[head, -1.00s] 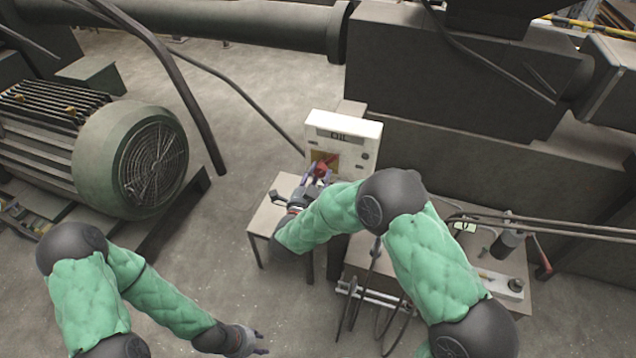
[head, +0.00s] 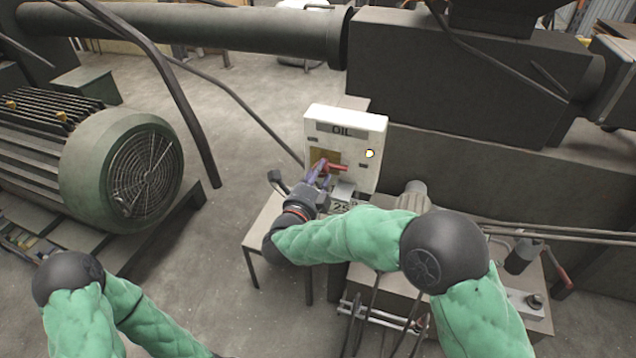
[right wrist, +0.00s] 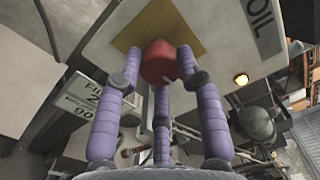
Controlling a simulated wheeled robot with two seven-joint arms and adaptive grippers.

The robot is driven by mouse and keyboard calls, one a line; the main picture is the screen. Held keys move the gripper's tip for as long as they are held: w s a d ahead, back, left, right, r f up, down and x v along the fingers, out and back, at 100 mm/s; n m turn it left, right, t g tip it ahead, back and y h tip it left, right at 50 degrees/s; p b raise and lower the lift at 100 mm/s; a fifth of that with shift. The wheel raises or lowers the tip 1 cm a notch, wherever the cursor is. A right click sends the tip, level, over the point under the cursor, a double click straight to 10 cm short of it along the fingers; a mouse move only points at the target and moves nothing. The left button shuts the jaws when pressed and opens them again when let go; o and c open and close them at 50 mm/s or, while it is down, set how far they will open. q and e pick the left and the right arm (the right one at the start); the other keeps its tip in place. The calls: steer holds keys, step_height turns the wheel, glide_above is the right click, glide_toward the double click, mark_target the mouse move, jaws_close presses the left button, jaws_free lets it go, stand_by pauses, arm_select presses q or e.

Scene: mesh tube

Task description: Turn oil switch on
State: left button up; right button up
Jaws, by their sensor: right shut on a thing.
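The white oil switch box (head: 345,123), labelled OIL, stands upright in the middle of the head view. Its red switch handle (head: 338,168) sits on a yellow plate (head: 318,157) and points to the right. My right gripper (head: 322,174) is at the handle. In the right wrist view its purple fingers (right wrist: 160,60) are shut on the red handle (right wrist: 158,66). My left gripper is outside the head view; only its arm shows at the lower left.
A small table (head: 262,228) stands below the box. A large green motor (head: 95,165) is on the left. A grey machine body (head: 450,85) rises behind the box on the right. Hoses and cables run around it. Floor between motor and box is clear.

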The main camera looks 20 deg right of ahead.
steer(key=shift+a+f+m+b, duration=0.1)
steer(key=shift+m+b, duration=0.25)
steer(key=shift+m, duration=0.05)
stand_by(0.4)
steer(key=o, duration=1.2)
steer(key=shift+c, duration=0.2)
steer(key=v, duration=1.2)
